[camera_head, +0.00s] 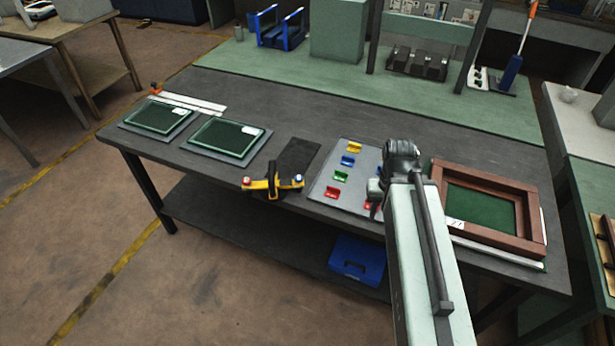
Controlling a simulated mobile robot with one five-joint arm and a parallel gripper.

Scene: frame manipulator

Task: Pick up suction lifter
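My arm reaches in from the bottom right. My gripper (375,206) points down over the right side of a grey tray, right of the lifter and apart from it. My wrist hides part of the tray. The fingers are small and seen from behind, so their opening cannot be made out.
The grey tray (345,172) holds several coloured clips. A brown wooden frame (530,220) with a green panel stands right of my arm. Two green glass panels (222,137) lie on the left of the bench (290,115). A blue box (357,260) sits on the shelf below.

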